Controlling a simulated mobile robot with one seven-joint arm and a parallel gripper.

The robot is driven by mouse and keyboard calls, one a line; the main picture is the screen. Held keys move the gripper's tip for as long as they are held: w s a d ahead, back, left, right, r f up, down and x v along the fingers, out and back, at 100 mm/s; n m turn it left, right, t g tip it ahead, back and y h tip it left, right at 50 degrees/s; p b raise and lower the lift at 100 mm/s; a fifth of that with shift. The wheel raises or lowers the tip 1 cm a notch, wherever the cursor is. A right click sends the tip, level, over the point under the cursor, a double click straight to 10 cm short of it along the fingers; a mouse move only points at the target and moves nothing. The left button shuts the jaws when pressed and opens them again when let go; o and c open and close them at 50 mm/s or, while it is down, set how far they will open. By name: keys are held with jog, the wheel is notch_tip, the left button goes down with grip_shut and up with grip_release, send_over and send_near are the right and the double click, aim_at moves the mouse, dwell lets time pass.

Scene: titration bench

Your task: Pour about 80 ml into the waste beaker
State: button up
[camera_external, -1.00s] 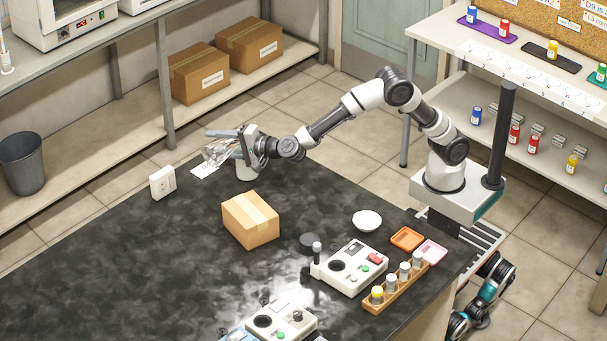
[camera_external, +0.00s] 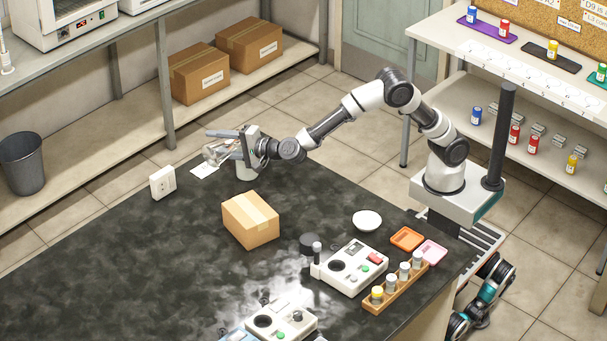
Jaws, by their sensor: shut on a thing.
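My gripper (camera_external: 226,143) is at the far edge of the dark bench, shut on a clear glass vessel (camera_external: 217,153). The vessel looks tilted, with its lower end toward the left, above a white card (camera_external: 205,170). A pale cylindrical container (camera_external: 245,171) stands on the bench just below my gripper, partly hidden by it. I cannot tell for sure whether this is the waste beaker. The liquid level and any stream are too small to see.
A cardboard box (camera_external: 250,220) stands mid-bench. A white socket block (camera_external: 162,182) is at the left edge. A white bowl (camera_external: 367,220), a white instrument (camera_external: 352,268) and a wooden vial rack (camera_external: 396,288) are at the right. The bench's left front area is clear.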

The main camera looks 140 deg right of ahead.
jog(key=shift+r, duration=0.1)
dwell(0.6)
jog(key=n+p, duration=0.1)
jog(key=p, duration=0.2)
jog(key=f+n+g+p, duration=0.1)
jog(key=p, duration=0.3)
jog(key=w+n+y+p, duration=0.1)
jog(key=p, duration=0.3)
jog(key=shift+w+f+g, duration=0.1)
jog(key=shift+f+g, duration=0.15)
jog(key=shift+g, duration=0.05)
jog(key=shift+f+n+p, duration=0.25)
jog(key=shift+n+p, duration=0.05)
jog(key=shift+p, duration=0.2)
jog(key=shift+r+p, duration=0.25)
jog(key=shift+p, duration=0.4)
dwell(0.6)
